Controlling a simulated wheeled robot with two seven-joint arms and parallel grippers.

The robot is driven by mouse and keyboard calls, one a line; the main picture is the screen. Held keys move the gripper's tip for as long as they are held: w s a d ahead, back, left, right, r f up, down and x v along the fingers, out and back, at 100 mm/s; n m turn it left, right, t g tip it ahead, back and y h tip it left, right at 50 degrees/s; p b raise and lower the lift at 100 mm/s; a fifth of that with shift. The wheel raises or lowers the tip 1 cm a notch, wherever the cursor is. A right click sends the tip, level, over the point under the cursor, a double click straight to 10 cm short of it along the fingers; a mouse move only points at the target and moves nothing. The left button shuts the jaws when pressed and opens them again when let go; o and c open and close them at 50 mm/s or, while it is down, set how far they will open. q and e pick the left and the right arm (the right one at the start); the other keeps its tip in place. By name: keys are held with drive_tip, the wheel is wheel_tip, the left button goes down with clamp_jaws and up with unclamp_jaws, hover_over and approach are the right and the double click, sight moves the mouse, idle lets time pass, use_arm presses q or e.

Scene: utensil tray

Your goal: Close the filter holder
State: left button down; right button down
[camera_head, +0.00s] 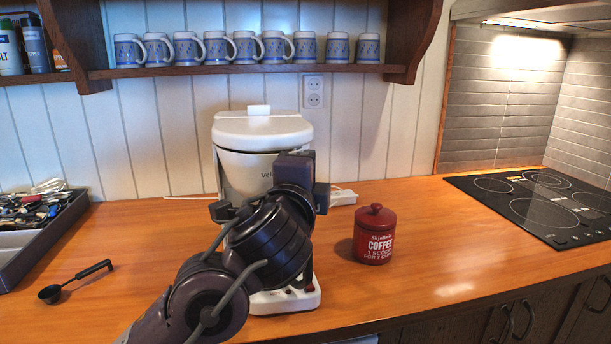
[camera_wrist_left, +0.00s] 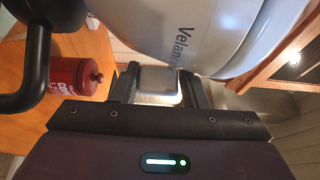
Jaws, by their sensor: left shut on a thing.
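The white coffee maker (camera_head: 262,131) stands against the back wall. Its rounded upper body with lettering also fills the top of the left wrist view (camera_wrist_left: 235,30). I cannot clearly tell the filter holder from the rest of this body, and my arm covers much of its front. My left gripper (camera_wrist_left: 158,88) is at the machine's front, its two fingers shut on a small pale grey piece (camera_wrist_left: 157,78) beside the lettered body. I cannot tell whether this piece belongs to the filter holder. In the head view the fingertips are hidden behind my wrist. My right gripper is not in view.
A red coffee canister (camera_head: 374,236) stands right of the machine. A black scoop (camera_head: 76,282) and a cutlery tray (camera_head: 60,236) lie at left. A shelf (camera_head: 240,71) with several mugs hangs above. The counter right of the canister is clear up to the cooktop (camera_head: 545,205).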

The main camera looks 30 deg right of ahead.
use_arm(q)
drive_tip(key=shift+f, duration=0.2)
drive_tip(key=c, duration=1.3)
unclamp_jaws()
drive_tip(key=o, duration=0.4)
drive_tip(key=shift+w+d, duration=0.2)
drive_tip(key=shift+d, duration=0.05)
drive_tip(key=b+v, duration=0.1)
drive_tip(key=v, duration=0.7)
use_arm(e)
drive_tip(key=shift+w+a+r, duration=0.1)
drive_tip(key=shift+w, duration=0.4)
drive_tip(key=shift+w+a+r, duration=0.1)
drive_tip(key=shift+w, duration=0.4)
use_arm(q)
drive_tip(key=shift+w, duration=0.1)
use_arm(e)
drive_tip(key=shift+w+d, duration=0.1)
